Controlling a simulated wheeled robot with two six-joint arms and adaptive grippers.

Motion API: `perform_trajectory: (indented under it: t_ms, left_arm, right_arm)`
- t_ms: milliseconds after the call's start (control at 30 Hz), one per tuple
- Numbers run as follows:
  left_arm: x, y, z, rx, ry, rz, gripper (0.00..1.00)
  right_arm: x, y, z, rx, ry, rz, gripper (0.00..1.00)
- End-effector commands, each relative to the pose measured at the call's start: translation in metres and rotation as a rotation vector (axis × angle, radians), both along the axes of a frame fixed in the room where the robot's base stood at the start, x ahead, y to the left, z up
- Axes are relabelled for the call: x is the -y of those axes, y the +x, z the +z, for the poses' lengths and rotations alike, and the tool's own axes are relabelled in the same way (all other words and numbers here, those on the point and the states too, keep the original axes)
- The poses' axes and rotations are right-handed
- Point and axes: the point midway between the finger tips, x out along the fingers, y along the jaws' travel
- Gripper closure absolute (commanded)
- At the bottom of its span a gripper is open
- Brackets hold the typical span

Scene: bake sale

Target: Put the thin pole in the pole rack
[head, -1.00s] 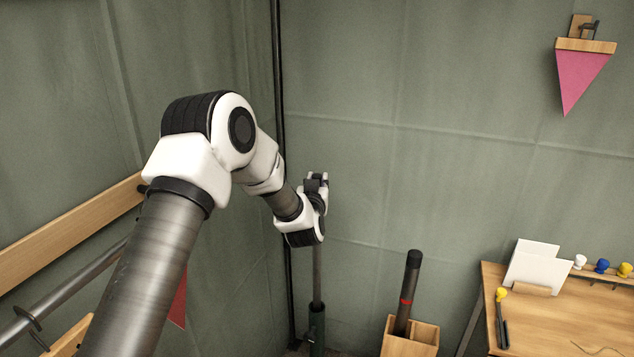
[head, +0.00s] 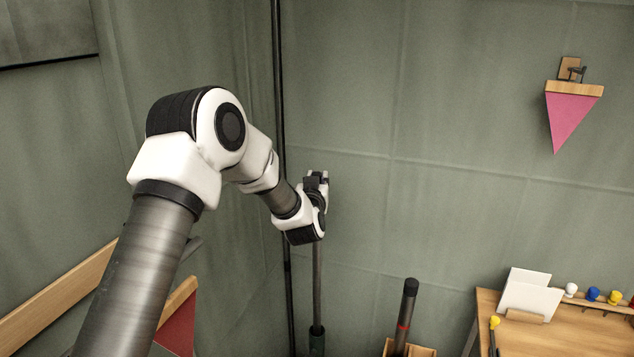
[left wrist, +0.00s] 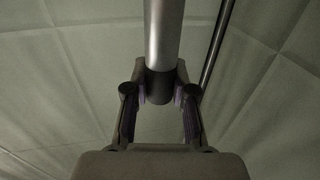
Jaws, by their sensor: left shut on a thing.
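My left gripper (head: 316,180) is at mid-picture in the head view. It is shut on the thin pole (head: 317,275), a grey metal rod. In the left wrist view my left gripper (left wrist: 158,92) has its purple-padded fingers around the dark end of the pole (left wrist: 163,35). A wooden box (head: 424,351) holds a thicker dark pole (head: 404,318) with a red band. I cannot tell which thing is the pole rack. My right gripper is out of view.
A black upright pole (head: 279,110) stands in the corner just left of the gripper. Wooden rails (head: 55,290) and a red pennant (head: 178,330) are at the left wall. A wooden table (head: 560,330) with cards and colored knobs is at right. A pink pennant (head: 572,120) hangs high.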

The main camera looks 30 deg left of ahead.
Motion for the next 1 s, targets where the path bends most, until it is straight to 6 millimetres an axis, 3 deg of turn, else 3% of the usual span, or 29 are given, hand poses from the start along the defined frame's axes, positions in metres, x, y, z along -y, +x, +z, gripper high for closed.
perform_trajectory:
  t_ms: [233,600,1000]
  left_arm:
    - [0.000,0.000,0.006,0.002,0.001,0.000,1.00]
    - [0.000,0.000,0.049,0.002,0.001,0.001,1.00]
    - [0.000,0.000,0.050,0.001,0.000,0.000,1.00]
  right_arm:
    - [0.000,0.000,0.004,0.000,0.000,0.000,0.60]
    - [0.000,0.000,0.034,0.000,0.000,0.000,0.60]
    - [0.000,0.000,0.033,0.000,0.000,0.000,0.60]
